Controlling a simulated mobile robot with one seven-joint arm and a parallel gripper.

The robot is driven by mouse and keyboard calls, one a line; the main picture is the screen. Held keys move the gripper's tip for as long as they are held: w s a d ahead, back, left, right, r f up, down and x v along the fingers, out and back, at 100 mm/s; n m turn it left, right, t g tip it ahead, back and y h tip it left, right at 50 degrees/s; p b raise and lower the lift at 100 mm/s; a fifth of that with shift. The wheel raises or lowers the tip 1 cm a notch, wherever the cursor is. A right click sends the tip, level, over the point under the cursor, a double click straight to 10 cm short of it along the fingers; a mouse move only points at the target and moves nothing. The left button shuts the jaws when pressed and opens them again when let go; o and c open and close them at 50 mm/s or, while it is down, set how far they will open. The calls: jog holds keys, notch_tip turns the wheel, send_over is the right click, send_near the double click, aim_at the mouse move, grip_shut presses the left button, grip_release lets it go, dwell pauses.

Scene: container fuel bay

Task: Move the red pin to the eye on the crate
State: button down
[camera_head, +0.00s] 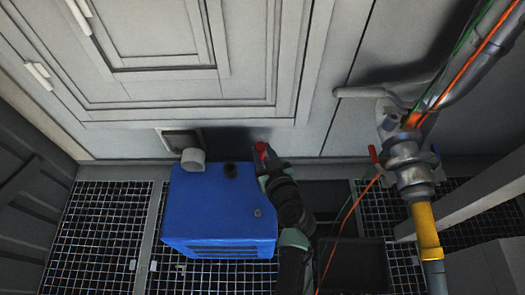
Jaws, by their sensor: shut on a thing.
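My gripper (264,160) is at the far right corner of a blue box (205,215), close to the wall. It is shut on a red piece (262,148), which looks like the red pin; only a small part of it shows past the jaws. The wrist hides the rest, and I cannot tell whether the pin touches anything. A dark open crate (375,283) stands at the lower right of my arm. I cannot make out an eye on it.
A pipe valve (408,165) with a red lever (374,154) and a yellow pipe section (427,232) stand right. Orange and green lines hang near my arm. Grating (98,240) lies clear at left.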

jog(key=shift+f+b, duration=0.1)
jog(key=shift+b, duration=0.25)
dwell(0.3)
jog(key=shift+f+b, duration=2.55)
jog(key=shift+b, duration=0.25)
jog(key=shift+f+b, duration=0.25)
jog(key=shift+b, duration=0.25)
jog(key=shift+f+b, duration=0.35)
jog(key=shift+b, duration=0.1)
jog(key=c, duration=0.5)
grip_release()
jog(key=shift+r, duration=0.1)
